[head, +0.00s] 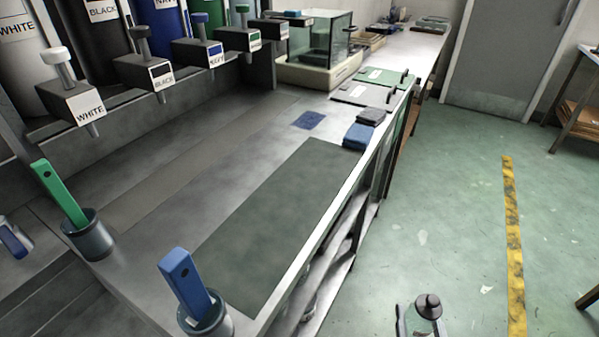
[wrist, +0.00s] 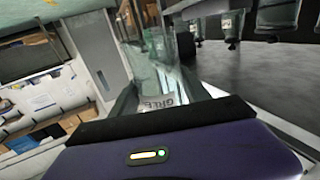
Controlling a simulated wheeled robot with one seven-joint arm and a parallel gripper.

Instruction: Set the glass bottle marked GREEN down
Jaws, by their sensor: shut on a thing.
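My gripper (wrist: 165,92) is shut on a clear glass bottle (wrist: 168,70), with my purple wrist housing in front of it in the wrist view. A label on the glass reads "GREE", and the rest of the word is hidden. In the head view, a clear bottle top with a dark stopper (head: 428,305) shows at the bottom edge, to the right of the bench and over the floor. Its lower part is cut off. My gripper is hardly visible in the head view.
The grey bench (head: 160,213) bears a dark green mat (head: 272,225), clear of objects. Cups holding a green handle (head: 60,193) and a blue handle (head: 186,283) stand at its near end. Folded cloths (head: 358,136) lie past the mat. Labelled taps (head: 80,103) line the left.

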